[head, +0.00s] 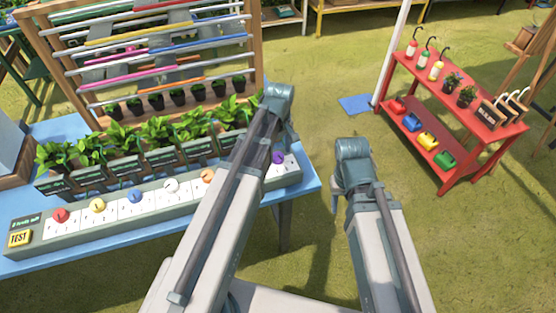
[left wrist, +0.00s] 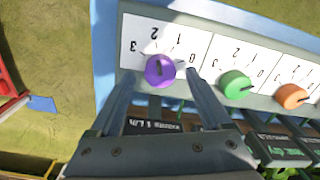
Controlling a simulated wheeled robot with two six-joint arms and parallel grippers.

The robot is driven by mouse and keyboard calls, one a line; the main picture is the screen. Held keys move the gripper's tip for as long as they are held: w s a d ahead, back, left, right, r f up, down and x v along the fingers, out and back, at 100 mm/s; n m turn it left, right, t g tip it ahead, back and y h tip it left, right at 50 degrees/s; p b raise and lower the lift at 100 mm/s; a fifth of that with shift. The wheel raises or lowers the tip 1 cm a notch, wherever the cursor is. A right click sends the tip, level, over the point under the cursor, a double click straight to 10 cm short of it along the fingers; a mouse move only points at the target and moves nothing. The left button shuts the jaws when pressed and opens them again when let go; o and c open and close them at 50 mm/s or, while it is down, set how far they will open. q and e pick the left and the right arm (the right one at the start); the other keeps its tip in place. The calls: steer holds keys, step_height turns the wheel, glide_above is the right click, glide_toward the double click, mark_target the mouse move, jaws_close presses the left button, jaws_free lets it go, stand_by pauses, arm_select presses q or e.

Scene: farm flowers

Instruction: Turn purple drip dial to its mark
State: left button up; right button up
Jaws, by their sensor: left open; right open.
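The purple dial (head: 278,157) is at the right end of the grey control strip. In the left wrist view the purple dial (left wrist: 160,71) sits on a white plate numbered 0 to 3, seen upside down. A short dark line shows on its face; I cannot tell which number is its mark. My left gripper (left wrist: 160,88) is open, with one finger on each side of the dial; I cannot tell whether they touch it. In the head view its fingers are mostly hidden by my arm. My right gripper (head: 337,193) is far from the strip, its jaws barely visible.
The grey strip (head: 108,228) carries red, yellow, blue, white and orange dials on the blue table (head: 140,244). A green dial (left wrist: 235,85) is beside the purple one. Potted plants (head: 150,140) stand behind. A red shelf (head: 448,183) is at right; grass lies between.

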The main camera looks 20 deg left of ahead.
arm_select(q)
steer(key=shift+f, duration=0.6)
arm_select(e)
steer(key=shift+f, duration=0.65)
arm_select(q)
jaws_close()
